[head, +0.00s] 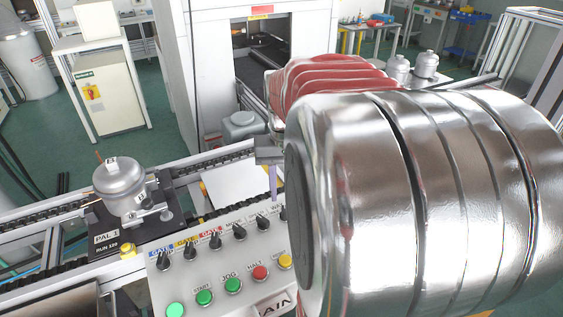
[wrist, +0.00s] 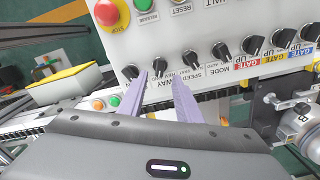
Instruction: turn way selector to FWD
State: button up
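The way selector is a small black knob (wrist: 160,67) on the grey control panel, with its WAY label just below it in the wrist view. My gripper (wrist: 160,76) has its two purple fingers apart, one on each side of the knob, tips close to it. Whether they touch it I cannot tell. In the head view the way selector (head: 283,213) is at the right end of the visible knob row, partly hidden by my arm. One purple finger of my gripper (head: 272,183) shows just above it. The knob's pointed position is too small to read.
Other black selectors stand close by in the same row, including the speed selector (wrist: 191,56) and mode selector (wrist: 221,50). A red stop button (wrist: 108,13) and green release button (wrist: 143,5) lie beyond. A compressor (head: 121,183) sits on a pallet left of the panel.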

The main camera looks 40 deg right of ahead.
notch_tip(320, 180, up, 9)
jog(key=shift+f, duration=0.2)
dwell(0.8)
jog(key=s+a+f+n+t, duration=0.2)
jog(key=a+n, duration=0.2)
jog(key=a, duration=0.8)
jog(key=s+a+f+n+t, duration=0.2)
jog(key=a+f+n+t, duration=0.1)
jog(key=a, duration=0.8)
jog(key=shift+a+f+n+t, duration=0.15)
jog(key=shift+a+n+t, duration=0.15)
jog(key=shift+a+n, duration=0.1)
